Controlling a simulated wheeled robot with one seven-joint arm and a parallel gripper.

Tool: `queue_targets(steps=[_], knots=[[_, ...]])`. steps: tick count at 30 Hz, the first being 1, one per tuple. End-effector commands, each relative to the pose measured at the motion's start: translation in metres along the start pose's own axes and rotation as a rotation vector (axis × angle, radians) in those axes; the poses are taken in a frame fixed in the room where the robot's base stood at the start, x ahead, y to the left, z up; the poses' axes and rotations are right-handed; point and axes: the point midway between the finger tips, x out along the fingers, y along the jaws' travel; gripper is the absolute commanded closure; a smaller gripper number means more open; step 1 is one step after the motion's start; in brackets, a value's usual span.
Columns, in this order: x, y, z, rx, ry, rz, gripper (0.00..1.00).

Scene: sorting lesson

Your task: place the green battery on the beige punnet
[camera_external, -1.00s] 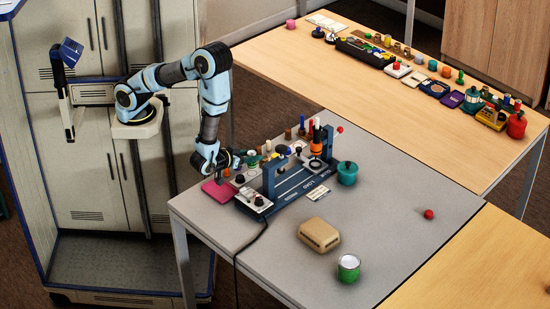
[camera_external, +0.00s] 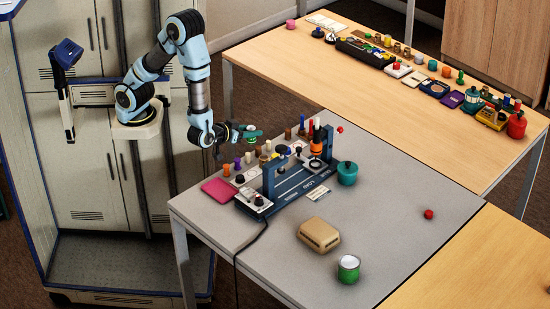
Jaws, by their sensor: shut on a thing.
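My gripper (camera_external: 241,132) is shut on a small green thing, which looks like the green battery (camera_external: 254,134). It holds the battery in the air above the row of small items at the back left of the grey table. The fingers hide part of the battery. The beige punnet (camera_external: 319,234) sits on the grey table's front part, to the right of and below my gripper in the picture. It looks like a low, rounded box. I cannot tell whether its top is open.
A dark blue fixture (camera_external: 290,190) with upright posts stands between my gripper and the punnet. A pink pad (camera_external: 218,191), a teal pot (camera_external: 347,173), a green-and-white can (camera_external: 348,268) and a red ball (camera_external: 429,214) are on the table. The table's right side is mostly clear.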

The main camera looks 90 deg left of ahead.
Motion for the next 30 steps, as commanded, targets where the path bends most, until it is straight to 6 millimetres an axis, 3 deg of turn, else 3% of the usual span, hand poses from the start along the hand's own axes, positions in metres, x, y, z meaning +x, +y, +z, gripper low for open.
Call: queue_targets(steps=[3, 9, 20, 30], knots=[[-0.012, 0.001, -0.028, -0.01, 0.002, 0.004, 1.0], [-0.027, 0.0, -0.066, -0.009, 0.002, 0.003, 1.0], [-0.047, 0.001, -0.113, -0.006, 0.001, 0.003, 1.0], [-0.053, 0.085, -0.11, 0.021, 0.008, 0.058, 1.0]])
